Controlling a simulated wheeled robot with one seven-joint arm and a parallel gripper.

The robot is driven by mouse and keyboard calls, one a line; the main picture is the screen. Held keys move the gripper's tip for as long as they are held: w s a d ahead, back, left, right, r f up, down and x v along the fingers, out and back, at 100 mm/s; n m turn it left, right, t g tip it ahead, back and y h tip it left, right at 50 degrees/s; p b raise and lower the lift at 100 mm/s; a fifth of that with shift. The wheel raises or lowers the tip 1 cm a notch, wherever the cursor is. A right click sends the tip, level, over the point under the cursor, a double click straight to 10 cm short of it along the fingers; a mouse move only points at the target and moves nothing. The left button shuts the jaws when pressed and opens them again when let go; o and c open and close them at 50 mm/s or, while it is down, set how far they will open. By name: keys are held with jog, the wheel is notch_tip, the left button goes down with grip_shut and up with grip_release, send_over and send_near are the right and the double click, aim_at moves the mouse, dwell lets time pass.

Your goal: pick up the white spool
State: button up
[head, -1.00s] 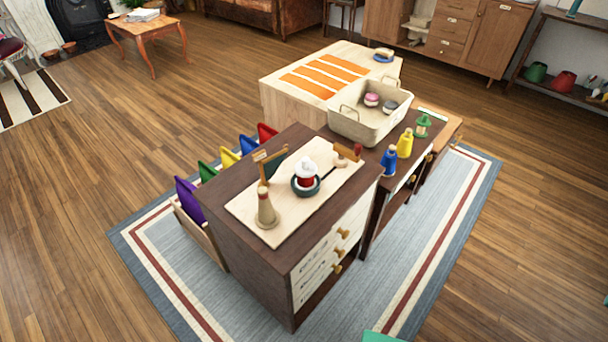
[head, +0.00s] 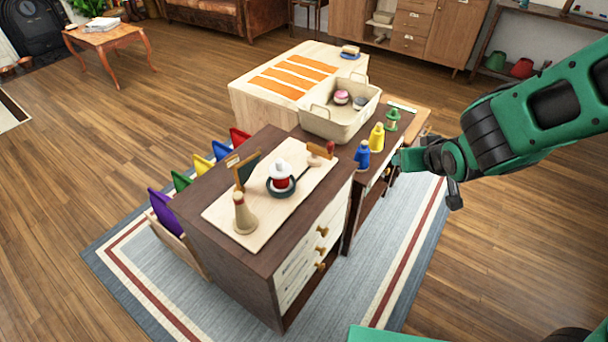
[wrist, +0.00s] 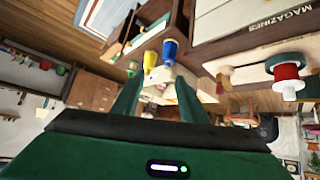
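A white piece with a red band (head: 281,175) stands upright in a dark round dish on the pale board; I take it as the white spool. In the wrist view the red and white piece (wrist: 287,72) shows at the right, apart from my fingers. My gripper (wrist: 158,82) is open and empty, with its two green fingers apart. In the head view my gripper (head: 400,160) is at the right edge of the dark cabinet, near the blue spool (head: 362,156) and the yellow spool (head: 376,138). Its fingertips are too small to make out there.
A cream basket (head: 325,125) and a green spool (head: 392,119) stand behind. Floor right of the cabinet is open.

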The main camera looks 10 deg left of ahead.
jog(key=s+a+f+n+y, duration=0.1)
jog(key=s+a+n+y, duration=0.15)
jog(key=a, duration=0.95)
jog(key=n+y, duration=0.3)
jog(key=y, duration=0.2)
send_near(282, 163)
jog(key=shift+t, duration=0.3)
jog(key=x, duration=0.5)
jog(key=shift+a, duration=0.15)
jog(key=shift+f+x, duration=0.2)
jog(key=shift+x, duration=2.85)
jog(key=shift+s, duration=0.15)
grip_shut()
